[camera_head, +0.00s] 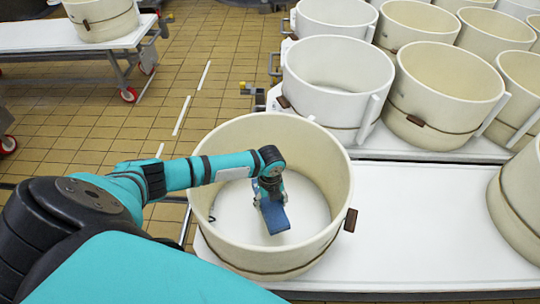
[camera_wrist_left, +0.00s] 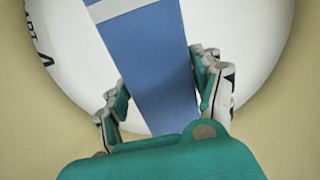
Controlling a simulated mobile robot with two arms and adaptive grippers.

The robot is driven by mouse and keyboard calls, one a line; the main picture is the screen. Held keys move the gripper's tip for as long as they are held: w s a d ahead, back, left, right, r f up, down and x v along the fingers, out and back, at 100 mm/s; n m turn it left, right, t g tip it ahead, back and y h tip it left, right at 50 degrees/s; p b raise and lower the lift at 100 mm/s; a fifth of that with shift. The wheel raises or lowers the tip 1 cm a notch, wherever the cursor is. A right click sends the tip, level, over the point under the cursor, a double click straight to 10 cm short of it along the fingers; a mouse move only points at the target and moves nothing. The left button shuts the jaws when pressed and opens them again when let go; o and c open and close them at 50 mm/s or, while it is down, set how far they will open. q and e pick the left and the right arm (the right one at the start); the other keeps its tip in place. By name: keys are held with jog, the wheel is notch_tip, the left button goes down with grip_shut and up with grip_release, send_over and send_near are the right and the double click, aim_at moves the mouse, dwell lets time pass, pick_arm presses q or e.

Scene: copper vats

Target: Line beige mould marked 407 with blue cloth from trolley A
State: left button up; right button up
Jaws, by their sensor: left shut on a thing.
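A large beige mould (camera_head: 330,225) stands on the white table in front of me in the head view. A dark tag hangs on its right side; I cannot read a number on it. My left arm reaches over its left rim. My left gripper (camera_head: 268,190) is inside the mould, shut on a folded blue cloth (camera_head: 274,216). In the left wrist view the blue cloth (camera_wrist_left: 160,75) with a pale stripe lies between the fingers of the left gripper (camera_wrist_left: 163,100), above the white bottom. Whether the cloth touches the bottom I cannot tell. My right gripper is not in view.
The white table (camera_head: 415,235) is bare to the right of the mould, up to another beige mould (camera_head: 520,200) at the right edge. Several white and beige moulds (camera_head: 445,90) crowd the back right. A trolley with a white top (camera_head: 50,35) stands at the upper left. Tiled floor lies between.

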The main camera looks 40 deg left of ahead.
pick_arm(q)
jog(key=shift+f+b, duration=1.65)
jog(key=shift+f, duration=0.95)
jog(key=shift+f+b, duration=0.4)
jog(key=shift+f, duration=0.15)
